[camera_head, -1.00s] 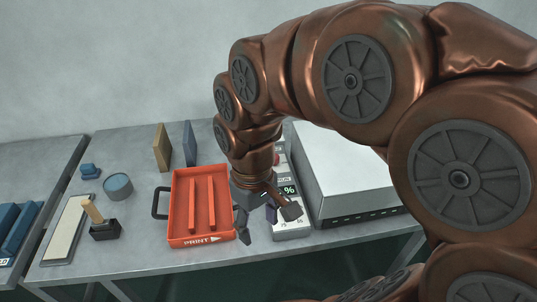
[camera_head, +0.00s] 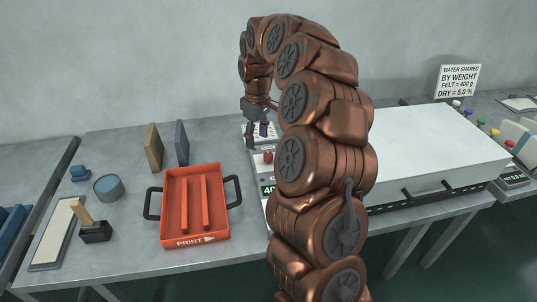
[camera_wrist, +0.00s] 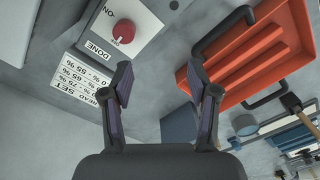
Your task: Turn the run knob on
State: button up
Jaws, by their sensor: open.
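The red round knob (camera_wrist: 123,31) sits on a pale control panel (camera_wrist: 150,20), with lettering reading ON and DONE near it in the wrist view. A short white mark shows at the knob's edge. The knob also shows in the head view (camera_head: 268,157), left of my arm, which hides part of the panel. My gripper (camera_head: 263,130) points down above the back end of the panel in the head view. In the wrist view my gripper (camera_wrist: 162,85) has its two fingers wide apart, empty, with the knob beyond and left of them, not touching.
A red tray (camera_head: 229,215) with dark handles stands left of the panel. A big white-topped box (camera_head: 430,145) stands to the right. A printed card (camera_wrist: 80,80) lies by the panel. Two upright boards (camera_head: 153,148) and a blue round tub (camera_head: 108,188) are farther left.

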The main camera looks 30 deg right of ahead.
send_over(268, 154)
notch_tip(268, 154, down, 2)
jog(key=shift+f, duration=0.25)
jog(key=shift+f+p, duration=0.95)
jog(key=shift+f, duration=2.95)
grip_shut()
